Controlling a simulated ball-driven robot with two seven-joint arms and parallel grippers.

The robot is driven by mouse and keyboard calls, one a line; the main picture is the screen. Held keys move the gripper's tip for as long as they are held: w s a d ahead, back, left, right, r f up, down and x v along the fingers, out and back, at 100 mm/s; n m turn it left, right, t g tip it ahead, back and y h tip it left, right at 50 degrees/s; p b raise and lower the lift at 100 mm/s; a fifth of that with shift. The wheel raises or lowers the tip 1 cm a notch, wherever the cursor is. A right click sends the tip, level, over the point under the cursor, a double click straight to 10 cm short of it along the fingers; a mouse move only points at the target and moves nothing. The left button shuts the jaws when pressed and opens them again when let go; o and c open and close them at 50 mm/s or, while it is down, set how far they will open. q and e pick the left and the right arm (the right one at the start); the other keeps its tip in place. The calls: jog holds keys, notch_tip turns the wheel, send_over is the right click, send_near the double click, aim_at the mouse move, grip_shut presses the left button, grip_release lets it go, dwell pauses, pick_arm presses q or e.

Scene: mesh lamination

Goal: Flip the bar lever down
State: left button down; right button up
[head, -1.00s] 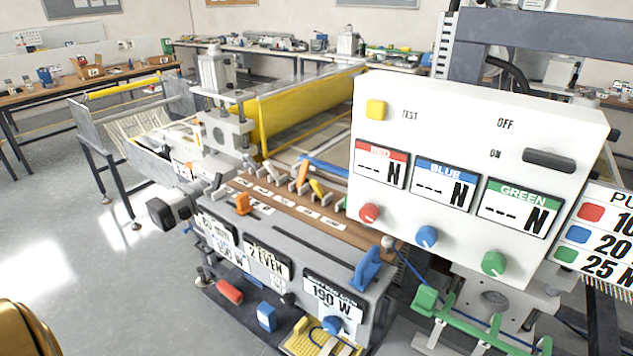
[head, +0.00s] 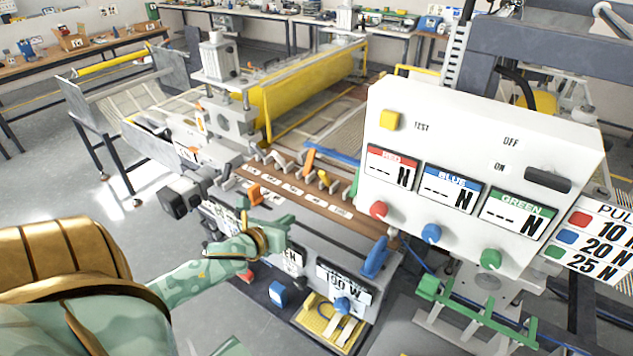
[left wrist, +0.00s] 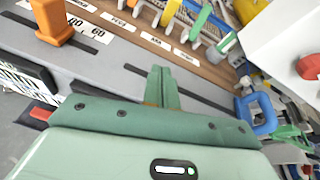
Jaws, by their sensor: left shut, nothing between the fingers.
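A row of levers stands along the brown strip (head: 300,190) of the machine, with small labels in front. Among them are an orange lever (head: 309,160), a yellow one (head: 323,178) and several grey ones. In the left wrist view a green lever (left wrist: 201,21) stands past the labels. I cannot tell which one is the bar lever. My left gripper (head: 289,218) is shut and empty over the grey front ledge, nearer to me than the levers and apart from them. In the left wrist view its closed fingers (left wrist: 161,72) point toward the labels. My right gripper is not in view.
An orange slider knob (head: 254,194) stands left of my left gripper, and a blue handle (head: 375,257) stands to its right. The white control box (head: 480,125) with knobs rises on the right. Below are a blue block (head: 277,293) and a yellow tray (head: 318,322).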

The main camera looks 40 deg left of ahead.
pick_arm(q)
jog(key=a+r+m, duration=0.1)
jog(key=w+m, duration=0.1)
jog(key=m, duration=0.1)
jog(key=shift+w+a+r+t+h, duration=0.1)
jog(key=shift+a+r+t+h, duration=0.2)
jog(key=shift+a+r+t, duration=0.1)
jog(key=shift+w+f, duration=0.15)
jog(key=shift+w, duration=0.05)
send_near(322, 179)
jog(key=w+f, duration=0.2)
jog(key=f, duration=0.1)
jog(key=shift+b, duration=0.3)
jog(key=shift+w+a+r+p, duration=0.1)
jog(key=shift+w+r+p, duration=0.15)
jog(key=shift+w, duration=0.3)
jog(key=shift+w+r+p, duration=0.15)
jog(key=shift+w+r, duration=0.25)
jog(key=shift+w, duration=0.15)
jog(key=shift+w+r, duration=0.3)
jog(key=shift+w, duration=0.3)
